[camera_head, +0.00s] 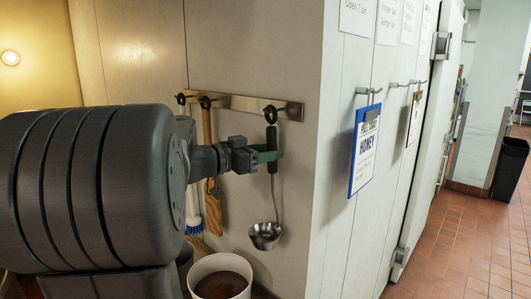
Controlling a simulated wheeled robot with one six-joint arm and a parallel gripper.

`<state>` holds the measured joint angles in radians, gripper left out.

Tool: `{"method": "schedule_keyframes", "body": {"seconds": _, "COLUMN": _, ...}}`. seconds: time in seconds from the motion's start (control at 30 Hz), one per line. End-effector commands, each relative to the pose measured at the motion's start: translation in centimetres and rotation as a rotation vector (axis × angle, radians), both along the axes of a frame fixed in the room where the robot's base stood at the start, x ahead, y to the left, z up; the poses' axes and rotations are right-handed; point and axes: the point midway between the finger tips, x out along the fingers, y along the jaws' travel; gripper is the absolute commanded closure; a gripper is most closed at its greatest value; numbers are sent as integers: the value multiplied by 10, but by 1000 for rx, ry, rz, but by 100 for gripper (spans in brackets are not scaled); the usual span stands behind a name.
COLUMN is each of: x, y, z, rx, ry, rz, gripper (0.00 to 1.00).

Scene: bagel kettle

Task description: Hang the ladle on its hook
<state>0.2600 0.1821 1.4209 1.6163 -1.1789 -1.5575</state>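The ladle (277,200) is upright against the wall, with a black handle, a thin metal stem and a round metal bowl at the bottom. My gripper (270,156) reaches in from the left at the ladle's black handle, below the hook. Green finger parts show on both sides of the handle. How tightly they close on it is not clear.
A wooden-handled tool (208,135) and a brush (193,212) hang to the left, partly behind my arm. A white bucket (219,265) with brown contents stands below. The wall corner and a blue-framed HONEY sign (365,150) are to the right. Tiled floor (450,240) is open farther right.

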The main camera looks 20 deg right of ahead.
Motion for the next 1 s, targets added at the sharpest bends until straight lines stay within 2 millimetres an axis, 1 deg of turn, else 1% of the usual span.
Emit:
{"method": "schedule_keyframes", "body": {"seconds": 0.23, "x": 0, "y": 3, "z": -1, "rx": 1, "ry": 0, "rz": 1, "gripper": 55}}
{"method": "schedule_keyframes", "body": {"seconds": 0.37, "x": -1, "y": 17, "z": -1, "rx": 0, "ry": -1, "rz": 4, "gripper": 55}}
{"method": "schedule_keyframes", "body": {"seconds": 0.8, "x": -11, "y": 95, "z": 3, "rx": 0, "ry": -1, "rz": 5, "gripper": 55}}
{"method": "schedule_keyframes", "body": {"seconds": 1.0, "x": -15, "y": 122, "z": 5, "rx": 0, "ry": -1, "rz": 4, "gripper": 55}}
